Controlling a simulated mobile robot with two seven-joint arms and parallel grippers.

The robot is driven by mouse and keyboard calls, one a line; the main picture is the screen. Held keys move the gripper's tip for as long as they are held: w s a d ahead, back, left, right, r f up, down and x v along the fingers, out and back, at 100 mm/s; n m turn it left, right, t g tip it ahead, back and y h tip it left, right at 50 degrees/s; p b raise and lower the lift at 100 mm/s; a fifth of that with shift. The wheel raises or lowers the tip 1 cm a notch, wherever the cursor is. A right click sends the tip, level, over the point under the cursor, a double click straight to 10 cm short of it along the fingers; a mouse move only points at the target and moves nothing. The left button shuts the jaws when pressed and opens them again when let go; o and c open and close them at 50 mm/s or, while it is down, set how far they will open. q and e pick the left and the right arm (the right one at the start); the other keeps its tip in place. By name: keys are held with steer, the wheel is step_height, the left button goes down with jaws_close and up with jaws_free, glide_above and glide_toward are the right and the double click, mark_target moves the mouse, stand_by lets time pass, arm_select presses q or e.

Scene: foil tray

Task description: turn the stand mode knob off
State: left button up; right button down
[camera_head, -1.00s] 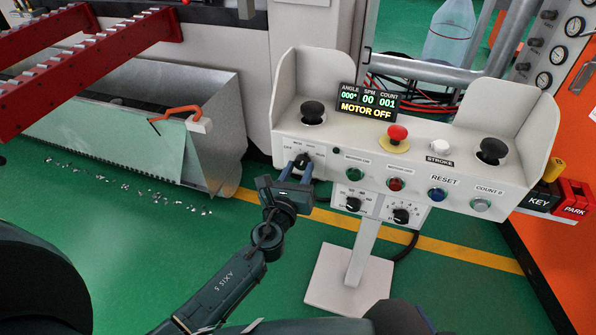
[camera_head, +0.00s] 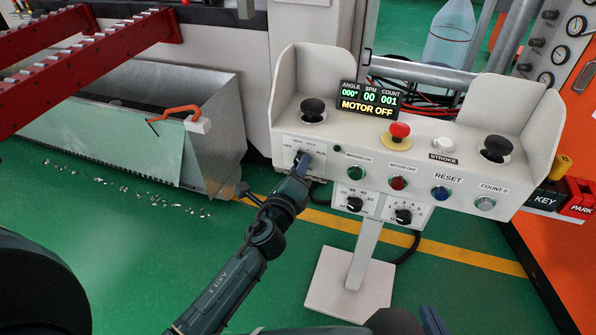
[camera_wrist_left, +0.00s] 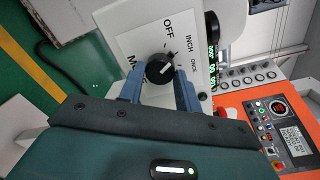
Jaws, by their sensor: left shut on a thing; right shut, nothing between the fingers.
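The stand mode knob (camera_wrist_left: 158,69) is a black round knob with a white mark, on a white plate labelled OFF, INCH and ONCE. In the left wrist view the mark points up and to the right, towards the ONCE side rather than OFF. My left gripper (camera_wrist_left: 158,84) has its blue fingers on both sides of the knob, shut on it. In the head view the left gripper (camera_head: 302,164) reaches the upper left of the control stand's front (camera_head: 330,150) and partly hides the knob. My right gripper is not in view.
The stand also has a red mushroom button (camera_head: 400,131), two black palm buttons, several coloured buttons and two lower dials (camera_head: 355,204). Its display (camera_head: 370,98) reads MOTOR OFF. A grey metal bin (camera_head: 215,130) stands to the left. Green floor lies open in front.

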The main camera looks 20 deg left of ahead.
arm_select(q)
steer(key=n, duration=0.5)
steer(key=shift+n, duration=0.3)
stand_by(0.4)
steer(key=o, duration=1)
steer(key=shift+c, duration=0.2)
